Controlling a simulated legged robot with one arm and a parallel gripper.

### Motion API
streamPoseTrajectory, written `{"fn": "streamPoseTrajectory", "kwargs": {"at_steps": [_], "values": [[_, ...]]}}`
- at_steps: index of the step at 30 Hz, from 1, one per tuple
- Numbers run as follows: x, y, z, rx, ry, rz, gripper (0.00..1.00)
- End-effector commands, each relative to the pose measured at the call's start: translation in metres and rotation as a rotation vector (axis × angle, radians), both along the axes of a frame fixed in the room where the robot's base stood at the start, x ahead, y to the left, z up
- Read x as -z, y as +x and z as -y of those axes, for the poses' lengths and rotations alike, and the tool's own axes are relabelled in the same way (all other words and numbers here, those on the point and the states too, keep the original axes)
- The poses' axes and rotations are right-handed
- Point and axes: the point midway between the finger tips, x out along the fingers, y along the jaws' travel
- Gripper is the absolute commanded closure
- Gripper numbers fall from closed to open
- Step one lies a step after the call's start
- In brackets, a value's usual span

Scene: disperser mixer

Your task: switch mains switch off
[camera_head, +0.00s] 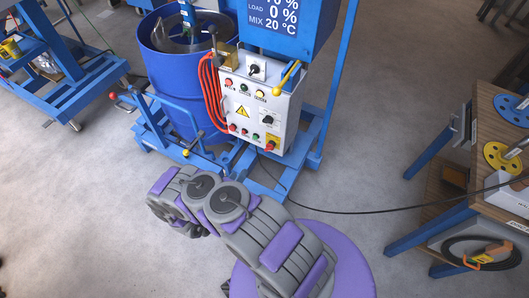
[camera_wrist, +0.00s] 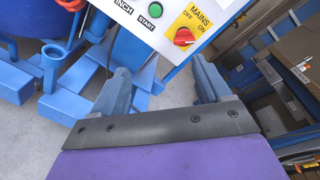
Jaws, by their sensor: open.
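The mains switch is a red rotary knob on a yellow plate at the lower right corner of the white control panel. In the head view the switch (camera_head: 271,143) is small, and the panel (camera_head: 240,92) faces me. In the wrist view the red knob (camera_wrist: 184,37) is near the top centre-right, beside the words MAINS and ON. Its exact angle is hard to tell. My gripper (camera_wrist: 160,66) is open and empty, its two blue-grey fingers apart just below the panel's lower edge. The knob lies ahead of the fingers, apart from them. In the head view I cannot make out the fingers.
A green START button (camera_wrist: 155,10) sits left of the switch. Orange cables (camera_head: 212,95) hang at the panel's left by a blue drum (camera_head: 185,75). A blue frame stands under the panel. A workbench (camera_head: 490,150) stands at right; the floor between is clear except for a black cable (camera_head: 370,212).

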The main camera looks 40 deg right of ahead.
Motion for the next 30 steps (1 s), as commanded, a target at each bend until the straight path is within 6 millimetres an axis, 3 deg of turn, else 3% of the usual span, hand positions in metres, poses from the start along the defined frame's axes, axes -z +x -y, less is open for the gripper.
{"fn": "streamPoseTrajectory", "kwargs": {"at_steps": [3, 10, 14, 30], "values": [[0.005, -0.027, 0.007, 0.023, -0.052, 0.052, 0.23], [0.003, -0.043, 0.012, 0.036, -0.097, 0.102, 0.23], [0.003, -0.038, 0.025, 0.038, -0.096, 0.103, 0.23], [0.002, 0.002, 0.122, 0.038, -0.095, 0.105, 0.23]]}}
